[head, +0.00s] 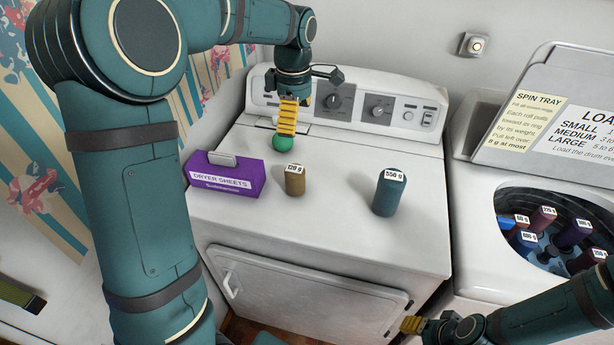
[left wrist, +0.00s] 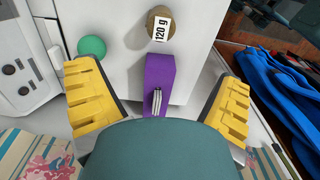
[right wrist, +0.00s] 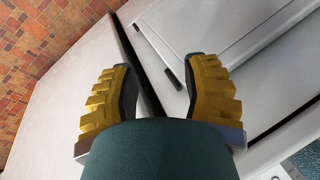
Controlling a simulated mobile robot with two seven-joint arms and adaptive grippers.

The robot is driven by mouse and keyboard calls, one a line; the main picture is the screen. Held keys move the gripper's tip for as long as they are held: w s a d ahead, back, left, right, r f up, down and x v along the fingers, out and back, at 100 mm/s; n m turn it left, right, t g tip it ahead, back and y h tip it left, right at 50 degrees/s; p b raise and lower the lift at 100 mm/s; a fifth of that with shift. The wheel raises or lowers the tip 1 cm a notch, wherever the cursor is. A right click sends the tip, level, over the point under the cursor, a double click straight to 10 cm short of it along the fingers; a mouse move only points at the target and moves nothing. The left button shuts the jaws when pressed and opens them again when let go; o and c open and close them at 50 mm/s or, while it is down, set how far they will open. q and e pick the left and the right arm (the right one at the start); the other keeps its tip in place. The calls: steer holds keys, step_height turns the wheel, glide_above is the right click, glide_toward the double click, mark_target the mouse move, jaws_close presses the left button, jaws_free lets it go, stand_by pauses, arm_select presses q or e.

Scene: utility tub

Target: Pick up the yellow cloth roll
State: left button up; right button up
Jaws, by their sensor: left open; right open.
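The yellow cloth roll (head: 295,184) is a short, dull mustard-brown cylinder with a white 120 g label. It stands upright on the white dryer top, right of the purple box. In the left wrist view the roll (left wrist: 158,24) shows end-on at the top, beyond my fingertips. My left gripper (head: 288,118) is open and empty above the back of the dryer top, behind the roll. Its spread fingers (left wrist: 156,78) frame the purple box in the left wrist view. My right gripper (head: 412,325) is open and empty near the dryer's lower front right; its fingers (right wrist: 157,68) hold nothing.
A purple dryer sheets box (head: 228,180), a green ball (head: 283,143) and a blue 550 g roll (head: 388,193) are on the dryer top (head: 335,225). The washer tub (head: 505,200) at right holds several labelled rolls. The dryer top's front is clear.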

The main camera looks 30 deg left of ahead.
mark_target(295, 168)
arm_select(q)
step_height(295, 168, down, 12)
steer(key=b, duration=0.4)
steer(key=shift+f+b, duration=0.2)
steer(key=shift+b, duration=0.1)
steer(key=f, duration=0.1)
steer(key=f+b, duration=0.1)
steer(key=f, duration=0.3)
steer(key=shift+s+a, duration=0.25)
steer(key=c, duration=1.3)
arm_select(e)
step_height(295, 168, down, 7)
steer(key=shift+s+a, duration=0.15)
steer(key=shift+s, duration=0.1)
